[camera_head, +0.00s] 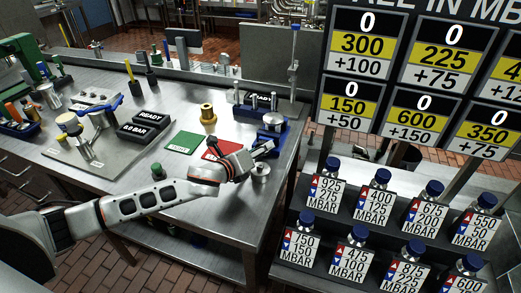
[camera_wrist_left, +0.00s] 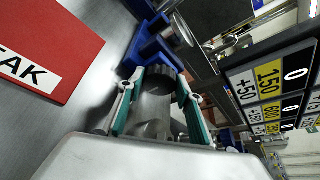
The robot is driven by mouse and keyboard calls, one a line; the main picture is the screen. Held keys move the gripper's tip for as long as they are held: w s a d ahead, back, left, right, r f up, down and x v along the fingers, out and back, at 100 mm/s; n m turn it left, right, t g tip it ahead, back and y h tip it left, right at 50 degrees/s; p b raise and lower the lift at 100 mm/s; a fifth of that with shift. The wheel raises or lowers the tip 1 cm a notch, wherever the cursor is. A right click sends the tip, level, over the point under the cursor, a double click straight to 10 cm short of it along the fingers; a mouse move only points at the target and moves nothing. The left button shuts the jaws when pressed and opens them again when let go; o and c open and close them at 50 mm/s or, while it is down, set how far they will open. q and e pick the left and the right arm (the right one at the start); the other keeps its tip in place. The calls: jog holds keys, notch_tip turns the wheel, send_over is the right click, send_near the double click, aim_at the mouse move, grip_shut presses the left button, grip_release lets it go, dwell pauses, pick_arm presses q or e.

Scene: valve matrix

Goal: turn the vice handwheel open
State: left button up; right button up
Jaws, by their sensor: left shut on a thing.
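The blue vice (camera_head: 271,133) stands near the right edge of the steel table, with a round silver part on top. It also shows in the left wrist view (camera_wrist_left: 150,48). My left gripper (camera_head: 266,150) reaches in from the left to the near side of the vice. In the left wrist view its teal fingers (camera_wrist_left: 160,102) are shut on the vice handwheel (camera_wrist_left: 156,106), a silver cylinder with a dark ribbed end. The gripper body hides the handwheel's lower part. My right gripper is not in view.
A red mat (camera_head: 221,149) and a green mat (camera_head: 183,143) lie left of the vice. A brass fitting (camera_head: 208,114) stands behind them. A rack of blue-capped bottles (camera_head: 380,205) stands right of the table.

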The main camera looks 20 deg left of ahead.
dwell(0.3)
pick_arm(q)
jog(key=o, duration=1.1)
jog(key=shift+r, duration=0.1)
